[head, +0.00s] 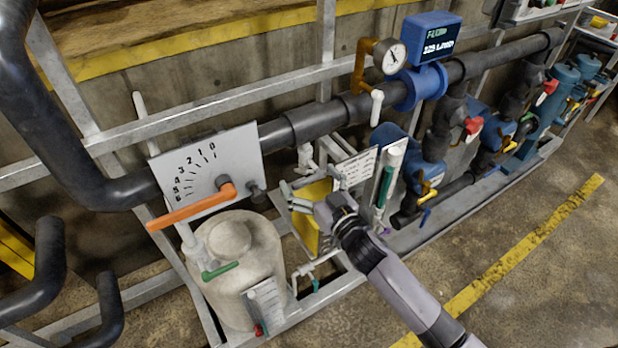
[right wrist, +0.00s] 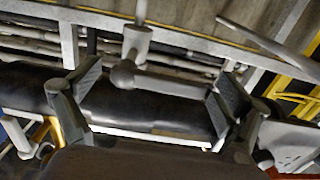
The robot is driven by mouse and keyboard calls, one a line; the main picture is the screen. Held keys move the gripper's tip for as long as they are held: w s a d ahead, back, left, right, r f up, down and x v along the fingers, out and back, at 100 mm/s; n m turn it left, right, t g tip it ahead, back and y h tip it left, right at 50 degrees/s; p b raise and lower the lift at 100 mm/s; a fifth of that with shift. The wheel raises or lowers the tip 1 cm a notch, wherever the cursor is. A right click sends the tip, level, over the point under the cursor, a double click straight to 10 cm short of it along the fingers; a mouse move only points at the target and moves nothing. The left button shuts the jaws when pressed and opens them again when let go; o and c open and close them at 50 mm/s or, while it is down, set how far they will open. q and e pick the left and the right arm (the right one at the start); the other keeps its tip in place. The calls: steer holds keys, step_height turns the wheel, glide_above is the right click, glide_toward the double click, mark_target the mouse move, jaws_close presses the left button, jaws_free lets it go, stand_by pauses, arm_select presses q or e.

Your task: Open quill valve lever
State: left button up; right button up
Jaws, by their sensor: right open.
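In the right wrist view, a light grey valve lever (right wrist: 170,82) sticks out sideways from a valve stem (right wrist: 137,42) in front of a thick black pipe (right wrist: 110,105). No label on it is readable. My right gripper (right wrist: 157,92) is open, with its two fingers apart on either side of the lever; I cannot tell whether they touch it. In the head view, my right gripper (head: 310,182) is below the black pipe, close to a small white valve (head: 305,157). Its fingers partly hide the fittings there. My left gripper is not in view.
An orange lever (head: 190,207) sits on a numbered plate (head: 237,150) to the left. Below it stands a beige tank (head: 262,240) with a green handle (head: 220,270). A gauge (head: 390,58) and blue meter (head: 432,36) are on the pipe. Floor at the lower right is clear.

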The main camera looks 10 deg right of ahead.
steer(key=c, duration=1.7)
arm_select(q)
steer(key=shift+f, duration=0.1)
